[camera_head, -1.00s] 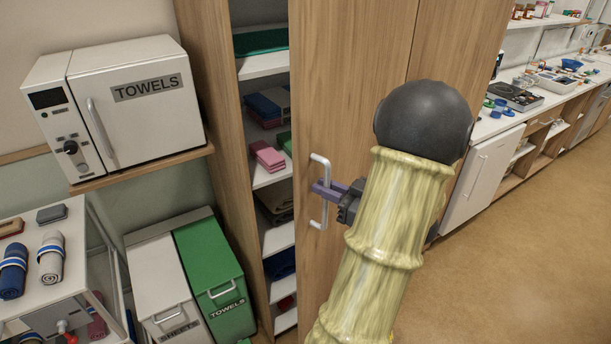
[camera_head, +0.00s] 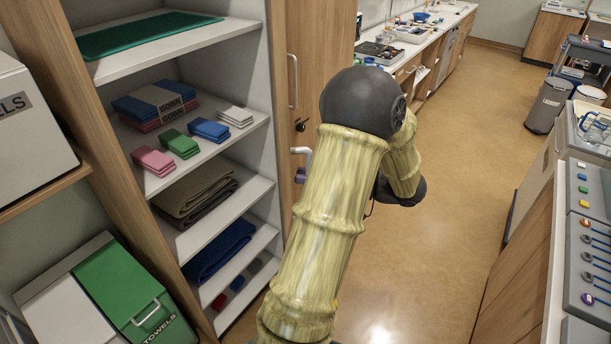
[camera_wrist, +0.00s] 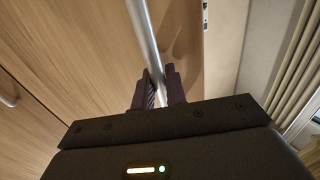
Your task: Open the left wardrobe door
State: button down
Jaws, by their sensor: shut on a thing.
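In the head view a white handle end (camera_head: 301,151) and a bit of purple finger show just left of my arm, which hides the rest of the gripper.
Another vertical handle (camera_head: 293,80) and a dark lock show on the wood behind my arm. The towels bin (camera_head: 180,290) stands at lower left. A counter with coloured controls (camera_head: 590,260) is at right. The floor (camera_head: 440,200) between is clear.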

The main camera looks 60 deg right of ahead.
jog(key=c, duration=1.5)
grip_release()
jog(key=p+v, duration=0.6)
jog(key=v, duration=1.1)
jog(key=shift+s+r+p, duration=0.1)
jog(key=shift+r+p, duration=0.05)
jog(key=shift+p, duration=0.2)
